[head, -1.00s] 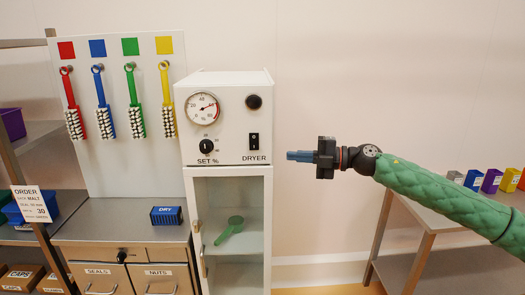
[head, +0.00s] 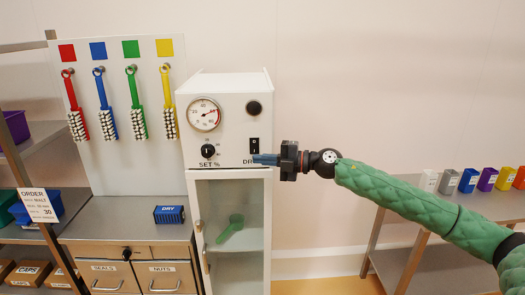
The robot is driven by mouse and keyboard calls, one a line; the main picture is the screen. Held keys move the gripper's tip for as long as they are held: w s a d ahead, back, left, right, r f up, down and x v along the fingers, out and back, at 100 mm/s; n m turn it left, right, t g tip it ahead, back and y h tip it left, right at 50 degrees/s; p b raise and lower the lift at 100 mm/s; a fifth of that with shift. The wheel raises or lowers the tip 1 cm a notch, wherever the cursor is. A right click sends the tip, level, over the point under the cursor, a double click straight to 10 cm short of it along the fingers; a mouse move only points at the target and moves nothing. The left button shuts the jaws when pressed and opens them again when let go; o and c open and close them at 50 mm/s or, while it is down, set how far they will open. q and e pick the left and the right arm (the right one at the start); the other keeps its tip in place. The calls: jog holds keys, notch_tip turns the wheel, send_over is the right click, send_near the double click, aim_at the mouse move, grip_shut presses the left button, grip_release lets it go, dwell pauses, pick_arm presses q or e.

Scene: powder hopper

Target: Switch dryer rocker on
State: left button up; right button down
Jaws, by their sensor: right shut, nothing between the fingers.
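The black dryer rocker (head: 254,144) sits on the front of the white dryer box (head: 228,112), above the DRYER label, which is partly covered. My right gripper (head: 256,159) is shut and empty. Its blue-grey fingertips are just below the rocker in the head view, over the label. I cannot tell whether they touch the panel. The position of the rocker is too small to read. My left gripper is not in view.
A round dial gauge (head: 204,114), a black SET % knob (head: 208,151) and a dark round fitting (head: 254,108) share the panel. A glass-door cabinet (head: 234,225) stands below. Coloured brushes (head: 138,105) hang at left. Small coloured bins (head: 468,180) stand on a right table.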

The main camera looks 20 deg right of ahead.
aim_at(254, 146)
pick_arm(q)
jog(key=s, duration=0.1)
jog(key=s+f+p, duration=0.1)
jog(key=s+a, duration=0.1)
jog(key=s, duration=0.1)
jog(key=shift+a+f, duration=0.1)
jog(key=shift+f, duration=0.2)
pick_arm(e)
jog(key=w, duration=0.2)
jog(key=w+d, duration=0.1)
jog(key=shift+w+d+f, duration=0.1)
jog(key=shift+w+f, duration=0.15)
jog(key=shift+w, duration=0.1)
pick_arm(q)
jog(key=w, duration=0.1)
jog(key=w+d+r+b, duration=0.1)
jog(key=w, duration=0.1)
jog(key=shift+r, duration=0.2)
pick_arm(e)
jog(key=shift+w+d+f+n, duration=0.1)
jog(key=shift+w+f+n, duration=0.05)
jog(key=shift+w+n, duration=0.25)
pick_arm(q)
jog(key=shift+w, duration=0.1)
